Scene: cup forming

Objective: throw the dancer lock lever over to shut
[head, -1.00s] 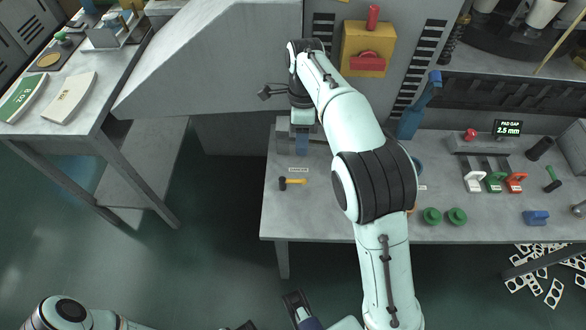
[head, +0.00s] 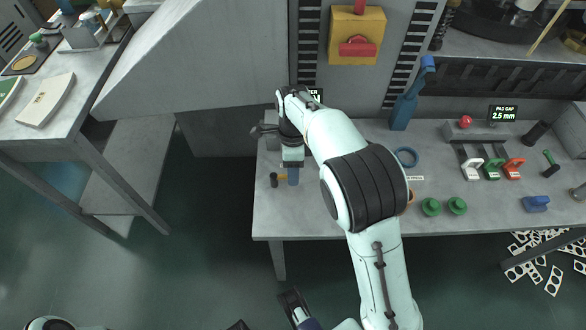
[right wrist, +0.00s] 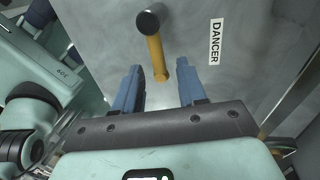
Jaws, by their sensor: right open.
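The dancer lock lever is a short yellow lever (head: 282,177) with a dark knob (head: 274,180), at the left end of the bench. My right gripper (head: 293,178) points down just right of the knob and partly hides the lever. In the right wrist view, the yellow shaft (right wrist: 156,55) and dark round knob (right wrist: 149,23) show beyond my open right gripper (right wrist: 158,72). The shaft's lower end lines up between the two blue fingers, with space on both sides. I cannot tell its depth relative to the fingertips.
A DANCER label (right wrist: 216,41) lies right of the lever. Along the bench stand a blue ring (head: 406,157), green spools (head: 431,207) and coloured levers (head: 492,168) on the right. A grey machine wall rises behind. Bare bench (head: 310,215) lies in front.

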